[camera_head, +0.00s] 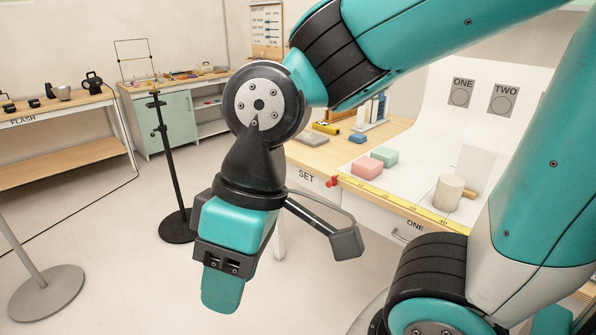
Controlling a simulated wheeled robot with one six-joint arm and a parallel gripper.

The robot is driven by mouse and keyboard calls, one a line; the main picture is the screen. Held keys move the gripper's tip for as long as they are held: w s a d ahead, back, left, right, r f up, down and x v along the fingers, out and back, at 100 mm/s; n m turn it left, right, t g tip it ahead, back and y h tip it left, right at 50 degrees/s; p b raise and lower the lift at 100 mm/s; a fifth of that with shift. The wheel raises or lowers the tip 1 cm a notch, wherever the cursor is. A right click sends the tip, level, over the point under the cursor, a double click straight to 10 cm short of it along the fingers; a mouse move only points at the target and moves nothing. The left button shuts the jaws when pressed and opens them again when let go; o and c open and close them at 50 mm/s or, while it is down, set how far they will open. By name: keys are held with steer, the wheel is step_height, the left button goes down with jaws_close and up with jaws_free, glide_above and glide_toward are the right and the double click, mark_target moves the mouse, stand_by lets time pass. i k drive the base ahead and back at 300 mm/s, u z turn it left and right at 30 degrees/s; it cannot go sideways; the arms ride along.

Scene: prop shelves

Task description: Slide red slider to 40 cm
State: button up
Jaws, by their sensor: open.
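The red slider (332,182) is a small red piece at the left end of a yellow ruler (385,199). The ruler runs along the front edge of the white-topped table, down to the right. Its printed numbers are too small to read surely. My gripper (286,268) hangs in the foreground, left of and below the slider in the picture. Its jaws are spread wide and empty, with one finger at lower left and one at right. The ruler's right end runs close to my arm in the picture.
On the table (310,158) stand a pink block (366,168), a green block (384,156) and a cream cylinder (448,192). A black stand (168,170) rises from the floor at left. A drawer handle (400,237) shows below the ruler.

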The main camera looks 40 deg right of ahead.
mark_target(329, 184)
steer(key=i, duration=2.85)
steer(key=z, duration=4.15)
steer(key=k, duration=0.8)
steer(key=u, duration=0.55)
